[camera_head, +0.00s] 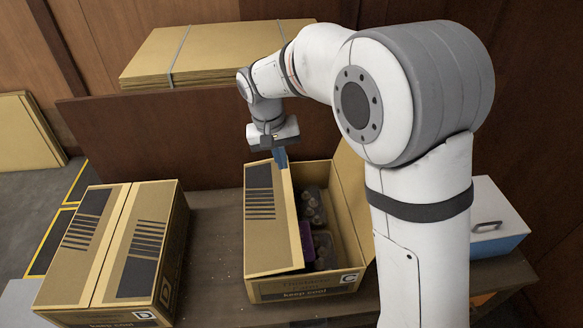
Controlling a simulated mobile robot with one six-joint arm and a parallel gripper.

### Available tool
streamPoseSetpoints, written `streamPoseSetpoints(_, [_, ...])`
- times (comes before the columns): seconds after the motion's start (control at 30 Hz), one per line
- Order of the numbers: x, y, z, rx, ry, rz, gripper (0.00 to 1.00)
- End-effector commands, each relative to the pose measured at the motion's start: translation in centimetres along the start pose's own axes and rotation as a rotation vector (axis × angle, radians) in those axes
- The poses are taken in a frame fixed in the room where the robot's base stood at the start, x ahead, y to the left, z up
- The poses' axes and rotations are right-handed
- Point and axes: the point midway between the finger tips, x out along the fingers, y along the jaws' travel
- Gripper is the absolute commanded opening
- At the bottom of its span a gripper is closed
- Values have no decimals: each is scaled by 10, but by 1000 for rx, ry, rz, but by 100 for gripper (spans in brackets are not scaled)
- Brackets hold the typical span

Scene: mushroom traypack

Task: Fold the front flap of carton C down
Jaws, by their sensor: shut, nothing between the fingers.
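Carton C (347,279), a brown box marked with the letter C on its near wall, stands in the middle of the table. Its left panel with dark print, apparently a flap (263,225), leans inward over part of the opening. Another flap (350,185) stands up on the right, partly hidden by my arm. I cannot tell which flap is the front one. Dark-looking packs (322,245) show inside the open right part. My gripper (281,160), with blue fingers, points down at the carton's far edge, close to the left panel's far end. It is shut and empty; contact is unclear.
Closed carton D (125,205) stands to the left, with a gap of bare table (215,235) between the cartons. A dark wooden board (160,135) rises behind, with strapped flat cardboard (200,50) above. A blue and white box (497,225) sits at the right.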

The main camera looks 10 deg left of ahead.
Motion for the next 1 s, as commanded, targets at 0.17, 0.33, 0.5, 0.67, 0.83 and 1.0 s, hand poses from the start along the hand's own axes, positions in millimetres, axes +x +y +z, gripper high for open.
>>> streamPoseSetpoints(0.17, [6, -7, -3, -3, -3, 6, 0])
streamPoseSetpoints(0.33, [35, -6, -2, -4, -6, 7, 0])
streamPoseSetpoints(0.5, [72, -6, -2, -5, -5, 7, 0])
streamPoseSetpoints(0.67, [104, -6, -2, -4, -4, 6, 0])
streamPoseSetpoints(0.83, [127, -6, -2, -5, -2, 5, 0])
streamPoseSetpoints(1.0, [137, -7, -3, -6, -1, 5, 0])
